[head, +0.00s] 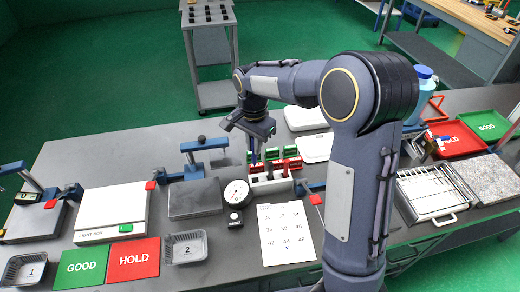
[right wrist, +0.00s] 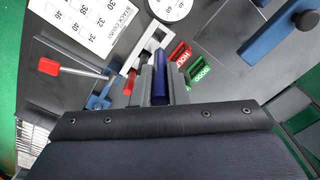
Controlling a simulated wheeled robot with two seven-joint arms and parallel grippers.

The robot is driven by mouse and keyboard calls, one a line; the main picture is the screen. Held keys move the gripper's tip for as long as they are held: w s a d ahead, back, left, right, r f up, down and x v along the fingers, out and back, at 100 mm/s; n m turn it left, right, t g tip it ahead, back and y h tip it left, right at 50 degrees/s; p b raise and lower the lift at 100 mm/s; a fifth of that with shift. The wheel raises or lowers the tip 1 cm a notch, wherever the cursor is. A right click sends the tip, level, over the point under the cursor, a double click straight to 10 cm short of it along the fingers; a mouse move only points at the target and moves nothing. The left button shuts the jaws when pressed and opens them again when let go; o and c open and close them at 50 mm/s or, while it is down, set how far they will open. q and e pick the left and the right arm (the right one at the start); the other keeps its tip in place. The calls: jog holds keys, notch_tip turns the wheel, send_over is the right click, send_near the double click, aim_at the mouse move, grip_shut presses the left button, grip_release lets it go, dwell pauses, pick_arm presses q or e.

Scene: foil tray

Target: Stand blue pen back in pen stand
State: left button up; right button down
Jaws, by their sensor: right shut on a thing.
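The blue pen (head: 253,158) is held upright between the fingers of my right gripper (head: 256,146). In the right wrist view the blue pen (right wrist: 160,78) lies between the two grey fingers (right wrist: 160,84). The pen stand (head: 270,187) is a pale block on the table, just below the gripper, with dark slots or pens in it. Part of it shows in the right wrist view (right wrist: 151,43), partly hidden by the fingers. The pen's lower end is close to the stand; I cannot tell whether it is in a slot. My left gripper is not in view.
Small red and green labelled blocks (head: 289,152) stand just behind the stand. A round dial (head: 236,194) is to its left, and a printed number sheet (head: 285,235) lies in front. A red-topped tool (right wrist: 49,67) is beside the stand. My right arm hides table to the right.

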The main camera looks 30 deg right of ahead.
aim_at(255, 163)
jog(key=shift+s+f+b, duration=0.1)
jog(key=shift+f+b, duration=0.4)
jog(key=shift+f, duration=0.05)
jog(key=shift+f+b, duration=0.55)
jog(key=shift+f, duration=0.1)
notch_tip(255, 163, down, 6)
jog(key=b, duration=0.5)
jog(key=shift+f+b, duration=0.9)
jog(key=shift+f, duration=0.25)
jog(key=shift+f, duration=0.5)
jog(key=c, duration=1.3)
grip_release()
jog(key=shift+c, duration=0.2)
